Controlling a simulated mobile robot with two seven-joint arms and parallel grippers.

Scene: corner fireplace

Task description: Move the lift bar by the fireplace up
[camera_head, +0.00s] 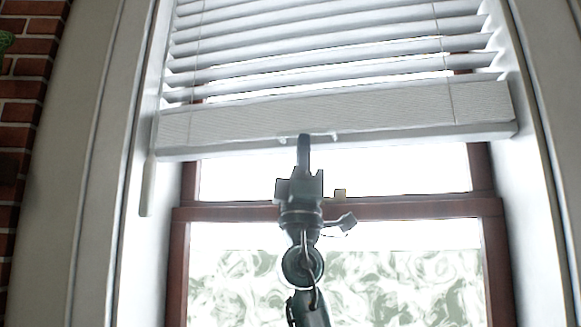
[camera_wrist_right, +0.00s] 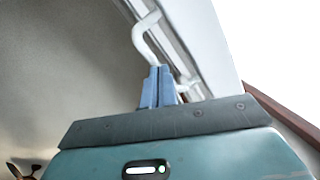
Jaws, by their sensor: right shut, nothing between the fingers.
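The lift bar (camera_head: 400,118) is the wide white bottom rail of a window blind, across the upper part of the head view. A small white handle (camera_head: 325,134) sits on its lower edge. My right gripper (camera_head: 303,140) points up at this handle, with its fingertips overlapping it in the picture. In the right wrist view the fingers (camera_wrist_right: 158,75) are shut together with nothing between them. The white curved handle (camera_wrist_right: 143,40) shows just beyond the fingertips there; I cannot tell whether they touch. My left gripper is not in view.
Raised slats (camera_head: 330,45) of the blind hang above the bar. A brown window frame (camera_head: 400,208) stands behind my right arm. A thin white wand (camera_head: 147,185) hangs at the left. A red brick wall (camera_head: 25,90) is at the far left.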

